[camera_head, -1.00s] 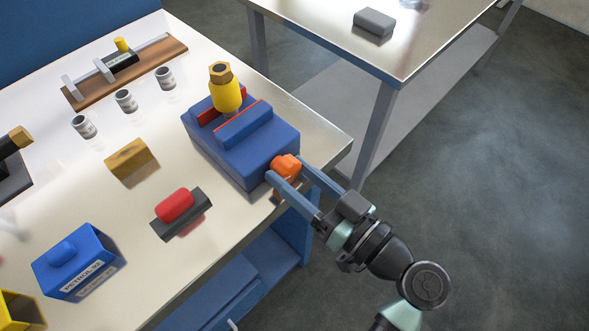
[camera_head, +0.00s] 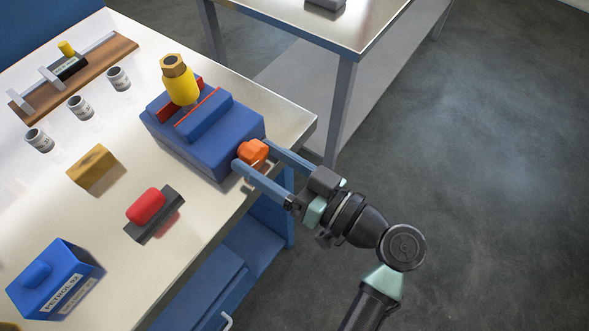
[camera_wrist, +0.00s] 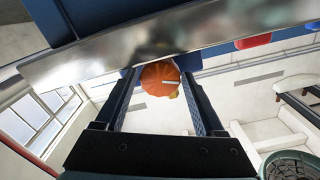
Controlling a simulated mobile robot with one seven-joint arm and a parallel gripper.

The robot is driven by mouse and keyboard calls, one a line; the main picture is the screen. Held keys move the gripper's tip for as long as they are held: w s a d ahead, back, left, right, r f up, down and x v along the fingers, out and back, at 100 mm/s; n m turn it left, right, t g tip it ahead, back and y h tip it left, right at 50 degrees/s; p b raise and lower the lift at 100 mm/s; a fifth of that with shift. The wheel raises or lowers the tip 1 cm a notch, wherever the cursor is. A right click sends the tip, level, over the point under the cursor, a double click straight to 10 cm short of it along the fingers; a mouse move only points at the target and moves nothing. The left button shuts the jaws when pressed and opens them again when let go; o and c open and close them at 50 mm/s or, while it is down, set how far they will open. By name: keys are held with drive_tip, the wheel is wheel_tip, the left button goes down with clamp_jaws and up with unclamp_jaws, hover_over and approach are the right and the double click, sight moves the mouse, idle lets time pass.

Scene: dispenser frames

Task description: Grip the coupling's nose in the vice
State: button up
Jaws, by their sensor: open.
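The blue vice (camera_head: 215,143) sits at the table's right edge, with red-lined jaws on top. The coupling (camera_head: 180,87), a yellow body with a brass hex end up, stands over the gap between the jaws. Its narrow lower end goes down there; I cannot tell whether the jaws touch it. An orange knob (camera_head: 254,150) sticks out of the vice's near right side. My gripper (camera_head: 250,155) is open, with one finger on each side of the knob. The wrist view shows the knob (camera_wrist: 161,77) between the open fingers (camera_wrist: 160,88), with room beside it.
A red-and-black block (camera_head: 148,206), a wooden block (camera_head: 93,167) and a blue petrol box (camera_head: 53,278) lie on the table (camera_head: 190,218). Grey cups (camera_head: 80,107) and a wooden rack (camera_head: 105,57) stand farther back. Another table (camera_head: 300,28) stands behind; open floor lies right.

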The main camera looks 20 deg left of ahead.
drive_tip(key=shift+d, duration=0.1)
drive_tip(key=v, duration=1.2)
drive_tip(key=shift+s+d+b, duration=0.2)
drive_tip(key=shift+d+b, duration=0.15)
drive_tip(key=shift+b, duration=0.05)
